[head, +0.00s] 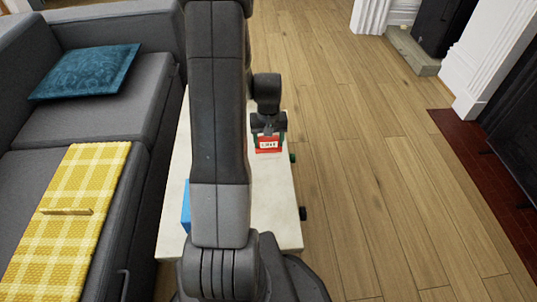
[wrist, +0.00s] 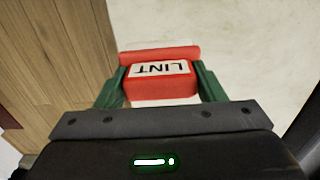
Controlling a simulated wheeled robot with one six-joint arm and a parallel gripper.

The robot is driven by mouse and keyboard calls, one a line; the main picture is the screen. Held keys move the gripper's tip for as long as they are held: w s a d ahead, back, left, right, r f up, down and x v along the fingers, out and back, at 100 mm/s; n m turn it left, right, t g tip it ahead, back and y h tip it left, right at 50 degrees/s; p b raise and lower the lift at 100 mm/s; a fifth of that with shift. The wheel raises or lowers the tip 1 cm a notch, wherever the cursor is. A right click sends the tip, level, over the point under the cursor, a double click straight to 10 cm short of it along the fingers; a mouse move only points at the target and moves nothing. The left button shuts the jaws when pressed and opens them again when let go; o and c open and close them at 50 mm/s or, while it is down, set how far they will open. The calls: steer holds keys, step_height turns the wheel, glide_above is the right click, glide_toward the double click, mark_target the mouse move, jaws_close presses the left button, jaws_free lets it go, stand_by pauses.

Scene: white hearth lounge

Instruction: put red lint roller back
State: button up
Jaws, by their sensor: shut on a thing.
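The red lint roller (head: 268,149) shows over the far part of the pale table (head: 285,222), near its right edge. In the wrist view the lint roller (wrist: 160,88) has a white label that reads LINT upside down. My gripper (head: 268,137) points down and is shut on it. In the wrist view its green fingers (wrist: 161,80) press the roller from both sides. I cannot tell whether the roller touches the table top. My arm hides much of the table's left and middle.
A blue object (head: 186,206) shows at the table's left edge, partly behind my arm. Small dark things (head: 303,213) stick out at its right edge. A grey sofa (head: 115,105) with a yellow plaid throw (head: 85,185) stands left. Wood floor (head: 370,150) is clear to the right.

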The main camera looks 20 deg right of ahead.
mark_target(269, 149)
steer(key=shift+f+b, duration=0.6)
steer(key=shift+f, duration=1.6)
steer(key=shift+f, duration=0.2)
steer(key=o, duration=1.3)
steer(key=shift+r, duration=0.15)
step_height(269, 149, up, 12)
steer(key=p, duration=0.3)
steer(key=shift+r, duration=0.1)
